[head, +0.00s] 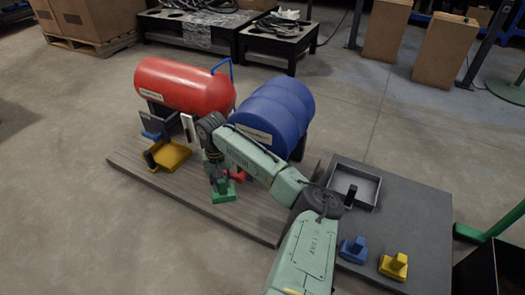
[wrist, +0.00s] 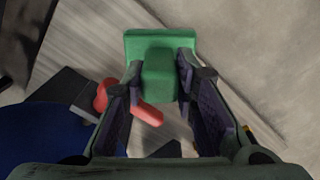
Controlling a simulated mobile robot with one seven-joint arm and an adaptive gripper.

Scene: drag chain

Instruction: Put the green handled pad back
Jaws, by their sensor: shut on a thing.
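The green handled pad (head: 223,193) is in my gripper, over the wooden platform below the blue drum. In the wrist view the pad (wrist: 150,43) shows its green block between the two fingers of my gripper (wrist: 160,75), which are shut on it. In the head view my gripper (head: 219,181) comes down on the pad from above, partly hidden by my arm. I cannot tell whether the pad touches the platform.
The wooden platform (head: 130,172) carries a red drum (head: 175,82), a blue drum (head: 280,112) and a yellow tray (head: 173,155). A red piece (head: 240,176) is close beside my gripper. A grey board (head: 420,220) at right holds a blue pad (head: 352,249), a yellow pad (head: 394,264) and an open tray (head: 369,185).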

